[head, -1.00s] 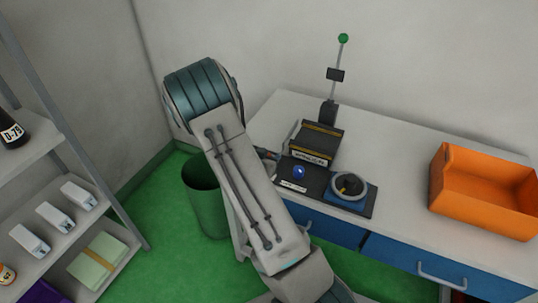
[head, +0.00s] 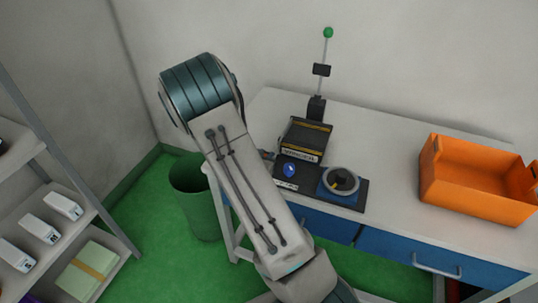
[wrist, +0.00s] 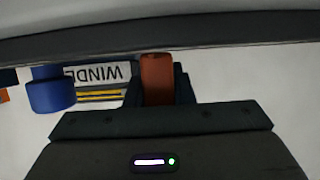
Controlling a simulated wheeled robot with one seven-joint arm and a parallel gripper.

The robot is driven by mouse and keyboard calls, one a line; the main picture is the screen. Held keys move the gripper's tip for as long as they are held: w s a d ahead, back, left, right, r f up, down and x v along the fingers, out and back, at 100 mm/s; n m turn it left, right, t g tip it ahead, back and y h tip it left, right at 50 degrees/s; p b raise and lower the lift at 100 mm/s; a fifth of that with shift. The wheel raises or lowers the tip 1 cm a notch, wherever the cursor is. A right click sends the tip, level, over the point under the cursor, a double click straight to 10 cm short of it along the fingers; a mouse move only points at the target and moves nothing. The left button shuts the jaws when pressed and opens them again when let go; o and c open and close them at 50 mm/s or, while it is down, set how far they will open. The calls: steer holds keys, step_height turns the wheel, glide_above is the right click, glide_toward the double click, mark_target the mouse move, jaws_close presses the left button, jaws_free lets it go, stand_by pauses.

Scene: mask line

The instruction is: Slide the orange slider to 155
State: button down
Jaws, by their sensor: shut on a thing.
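The orange slider (wrist: 157,76) shows in the wrist view as an orange-brown block between my fingers. My gripper (wrist: 159,88) is shut on it, one dark finger on each side. In the head view my arm hides the slider and most of the gripper. I cannot read a scale or the slider's value in either view.
A black box (head: 306,138) with a "WINDE…" label (wrist: 97,73) stands on the white bench (head: 390,135). Beside it are a blue knob (head: 289,170), a dial (head: 340,181) and a green-tipped lever (head: 328,32). An orange bin (head: 475,190) is at right, a green bin (head: 196,205) below.

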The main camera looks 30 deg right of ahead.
steer(key=shift+w+a, duration=0.1)
steer(key=shift+a, duration=0.05)
steer(key=c, duration=1.2)
jaws_free()
steer(key=shift+c, duration=0.2)
steer(key=v, duration=1.4)
